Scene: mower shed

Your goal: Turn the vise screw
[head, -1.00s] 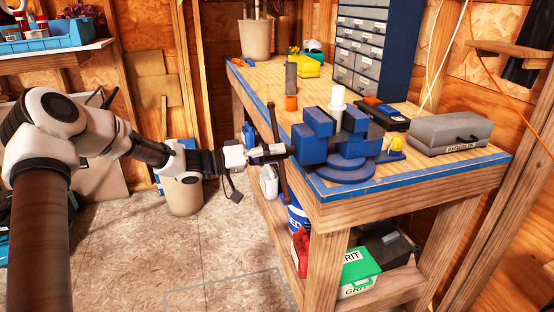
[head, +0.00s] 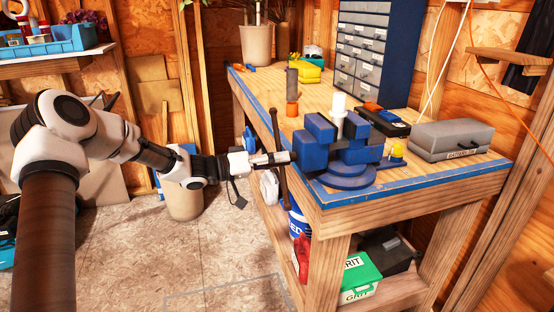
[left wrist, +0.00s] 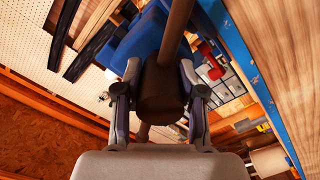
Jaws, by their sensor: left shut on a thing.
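The blue vise (head: 345,166) stands on the front corner of the workbench. A white cylinder (head: 338,106) stands upright between its jaws; I cannot tell whether both jaws touch it. The dark handle bar (head: 278,135) runs nearly upright through the screw head at the vise's left end. My left gripper (head: 276,159) reaches in from the left at the screw. In the left wrist view its two fingers (left wrist: 160,100) are shut on either side of the brown screw head (left wrist: 158,92), with the bar crossing just beyond. My right gripper is out of view.
A green box (head: 358,277) sits on the shelf below. The floor (head: 215,255) left of the bench is open.

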